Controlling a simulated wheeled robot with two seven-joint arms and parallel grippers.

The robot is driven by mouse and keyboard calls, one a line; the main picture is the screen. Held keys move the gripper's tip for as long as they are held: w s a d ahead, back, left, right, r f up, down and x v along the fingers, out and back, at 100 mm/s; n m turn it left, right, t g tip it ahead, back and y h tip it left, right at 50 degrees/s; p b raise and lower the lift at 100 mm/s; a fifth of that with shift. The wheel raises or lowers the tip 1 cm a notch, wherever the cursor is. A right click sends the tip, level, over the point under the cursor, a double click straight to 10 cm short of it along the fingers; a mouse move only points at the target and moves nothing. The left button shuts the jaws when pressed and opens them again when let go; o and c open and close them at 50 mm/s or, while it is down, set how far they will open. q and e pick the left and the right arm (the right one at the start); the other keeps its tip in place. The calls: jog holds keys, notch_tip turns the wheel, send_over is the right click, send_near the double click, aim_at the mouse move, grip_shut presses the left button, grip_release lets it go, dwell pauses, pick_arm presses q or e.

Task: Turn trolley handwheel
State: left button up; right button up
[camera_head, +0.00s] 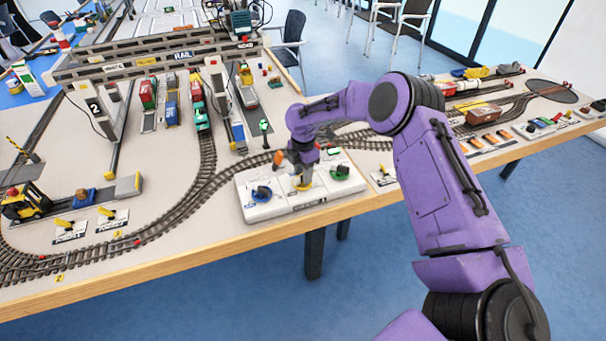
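A white control box (285,208) stands near the table's front edge. It carries a blue-ringed handwheel (262,194) at left and a green-ringed one (342,172) at right. Between them is a yellow part (297,188), mostly hidden by my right gripper. My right gripper (303,178) points down at the middle of the box, over the yellow part. Its fingers are too small and covered to tell whether they are open or touching. The frame does not show which handwheel is the trolley's. My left gripper is out of view.
A grey gantry crane (160,62) spans the tracks at the back left, with colourful train wagons (200,115) below. A yellow forklift (25,203) stands at far left. A small green-topped post (264,130) stands just behind the box. Another table section with wagons (482,113) lies at right.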

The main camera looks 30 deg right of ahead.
notch_tip(320, 180, up, 10)
jog(key=b, duration=0.1)
jog(key=shift+f, duration=0.2)
dwell(1.9)
